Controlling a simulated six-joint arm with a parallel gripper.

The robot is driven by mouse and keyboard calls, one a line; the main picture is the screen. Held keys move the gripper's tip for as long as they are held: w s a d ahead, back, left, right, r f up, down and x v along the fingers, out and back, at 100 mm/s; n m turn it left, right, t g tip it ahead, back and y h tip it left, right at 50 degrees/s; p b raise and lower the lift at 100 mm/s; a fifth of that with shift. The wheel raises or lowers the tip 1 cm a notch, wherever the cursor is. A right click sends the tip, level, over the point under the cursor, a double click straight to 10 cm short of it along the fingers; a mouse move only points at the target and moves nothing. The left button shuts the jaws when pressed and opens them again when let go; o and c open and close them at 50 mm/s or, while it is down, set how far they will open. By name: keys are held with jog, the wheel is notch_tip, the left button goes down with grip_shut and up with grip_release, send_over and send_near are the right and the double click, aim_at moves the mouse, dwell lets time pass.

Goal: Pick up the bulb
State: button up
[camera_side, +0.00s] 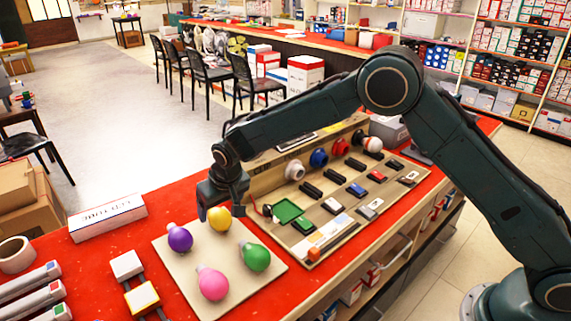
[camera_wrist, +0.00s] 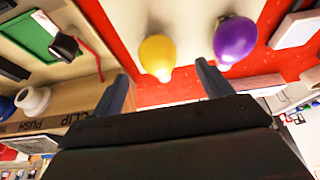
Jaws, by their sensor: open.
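Several coloured bulbs sit on a beige board (camera_side: 190,285) on the red counter. In the side view they are a purple bulb (camera_side: 179,238), a yellow bulb (camera_side: 219,218), a green bulb (camera_side: 255,256) and a pink bulb (camera_side: 211,283). My gripper (camera_side: 222,212) is at the yellow bulb, at the board's back edge, pointing down. In the wrist view my open gripper (camera_wrist: 165,82) has the yellow bulb (camera_wrist: 157,55) ahead, between the lines of its fingers. The purple bulb (camera_wrist: 235,38) is ahead of the right finger. Nothing is visibly held.
A panel with switches and a green tray (camera_side: 288,211) stands right of the bulb board. Coloured sockets (camera_side: 318,158) line its back. A white box (camera_side: 107,217), a tape roll (camera_side: 16,254) and white-yellow blocks (camera_side: 141,297) lie to the left. Red counter shows between them.

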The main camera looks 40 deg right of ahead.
aim_at(220, 213)
jog(key=shift+x, duration=2.6)
jog(key=shift+d, duration=0.1)
jog(key=c, duration=1.1)
